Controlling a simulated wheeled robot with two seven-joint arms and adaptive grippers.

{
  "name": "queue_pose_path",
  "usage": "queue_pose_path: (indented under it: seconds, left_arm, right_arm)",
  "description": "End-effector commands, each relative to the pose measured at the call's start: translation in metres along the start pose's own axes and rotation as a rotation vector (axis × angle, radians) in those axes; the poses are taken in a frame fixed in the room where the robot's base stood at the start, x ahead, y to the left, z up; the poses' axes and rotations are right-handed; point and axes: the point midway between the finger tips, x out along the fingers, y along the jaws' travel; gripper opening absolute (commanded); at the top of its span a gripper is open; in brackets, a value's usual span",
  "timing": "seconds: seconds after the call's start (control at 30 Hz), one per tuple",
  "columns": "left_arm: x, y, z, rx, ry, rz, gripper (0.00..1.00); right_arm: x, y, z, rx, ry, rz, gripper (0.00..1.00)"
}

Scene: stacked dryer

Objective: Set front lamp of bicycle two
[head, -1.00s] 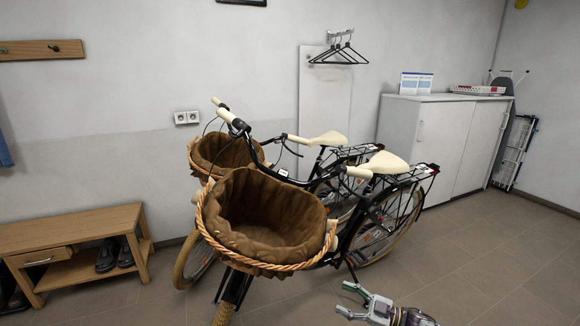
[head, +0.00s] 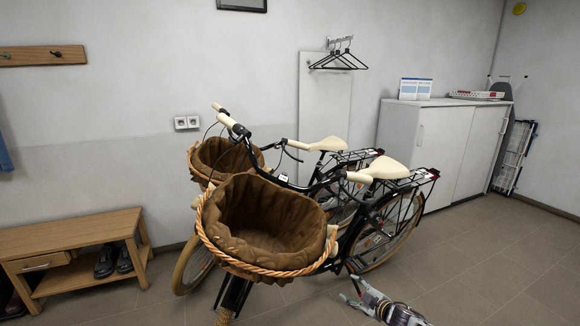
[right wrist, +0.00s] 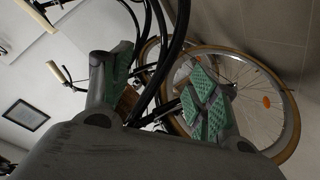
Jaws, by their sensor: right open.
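Two black bicycles stand side by side, each with a brown-lined wicker basket on its front. The nearer bicycle (head: 352,222) has a big basket (head: 262,228) that covers much of its front end. The farther bicycle (head: 318,180) is partly hidden behind it, with its own basket (head: 222,158). I cannot clearly make out a front lamp on either one. My right gripper (head: 347,286) is open and empty, low beside the nearer bicycle. In the right wrist view, its green-padded fingers (right wrist: 158,78) are apart, with black tubes and a spoked wheel (right wrist: 232,100) beyond. My left gripper is out of view.
A wooden shoe bench (head: 75,240) stands at the left against the wall. A white sliding-door cabinet (head: 445,145) stands at the back right. Hangers (head: 338,60) hang on the wall. The floor (head: 480,260) at the right is clear.

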Motion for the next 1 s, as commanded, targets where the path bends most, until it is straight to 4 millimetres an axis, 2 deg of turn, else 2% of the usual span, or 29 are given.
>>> queue_pose_path:
  seconds: [0.27, 0.57, 0.77, 1.0]
  left_arm:
    - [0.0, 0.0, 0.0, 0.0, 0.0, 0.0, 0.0]
    - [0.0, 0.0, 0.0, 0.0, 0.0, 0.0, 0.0]
    - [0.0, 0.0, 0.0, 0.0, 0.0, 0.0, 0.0]
    - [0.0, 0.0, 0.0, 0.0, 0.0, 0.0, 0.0]
  right_arm:
    - [0.004, 0.025, -0.005, -0.031, -0.154, 0.078, 0.6]
    - [0.001, 0.05, -0.025, -0.036, -0.304, 0.146, 0.6]
    - [-0.007, 0.056, -0.04, -0.017, -0.401, 0.172, 0.6]
    - [-0.024, 0.049, -0.058, 0.034, -0.513, 0.176, 0.6]
